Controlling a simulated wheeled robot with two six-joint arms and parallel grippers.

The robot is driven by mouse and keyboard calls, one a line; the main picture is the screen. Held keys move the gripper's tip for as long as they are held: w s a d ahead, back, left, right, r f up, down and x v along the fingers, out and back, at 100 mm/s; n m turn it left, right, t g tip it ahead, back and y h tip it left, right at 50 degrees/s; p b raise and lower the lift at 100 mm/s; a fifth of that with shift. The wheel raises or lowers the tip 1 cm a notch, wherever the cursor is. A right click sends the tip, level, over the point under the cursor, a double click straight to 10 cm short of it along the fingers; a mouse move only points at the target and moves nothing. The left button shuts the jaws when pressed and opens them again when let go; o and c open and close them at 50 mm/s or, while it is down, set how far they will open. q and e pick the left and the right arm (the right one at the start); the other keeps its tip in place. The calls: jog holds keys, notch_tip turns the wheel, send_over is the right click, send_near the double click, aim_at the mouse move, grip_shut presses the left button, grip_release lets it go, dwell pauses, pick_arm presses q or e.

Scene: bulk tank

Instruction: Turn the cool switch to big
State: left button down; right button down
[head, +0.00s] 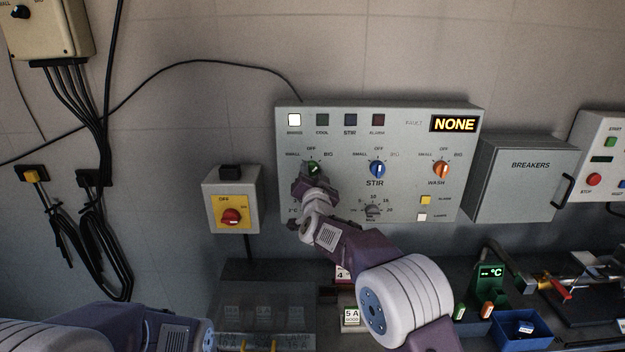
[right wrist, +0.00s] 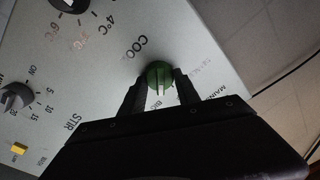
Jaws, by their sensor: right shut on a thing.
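The cool switch is a green knob (head: 313,168) on the grey control panel (head: 400,205), under the labels SMALL, OFF and BIG. My right gripper (head: 313,174) is at this knob and partly covers it in the head view. In the right wrist view the two dark fingers (right wrist: 159,88) stand on either side of the green knob (right wrist: 158,74) and are shut on it. The knob's pale mark points down in that view, towards the side where the letters BIG show. I cannot tell its exact setting. My left gripper is out of view.
The blue stir knob (head: 377,169) and orange wash knob (head: 441,169) are to the right. A grey dial (head: 373,210) sits below. The breakers box (head: 520,180) is at right.

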jog(key=shift+m+b, duration=0.35)
jog(key=shift+m, duration=0.35)
jog(key=c, duration=0.9)
grip_release()
jog(key=shift+s, duration=0.1)
jog(key=shift+s+f, duration=0.1)
jog(key=shift+s, duration=0.2)
jog(key=s, duration=0.2)
jog(key=s+b, duration=0.1)
jog(key=s, duration=0.2)
jog(key=s+b, duration=0.1)
jog(key=s, duration=0.2)
jog(key=shift+s+d+f, duration=0.15)
jog(key=shift+d, duration=0.1)
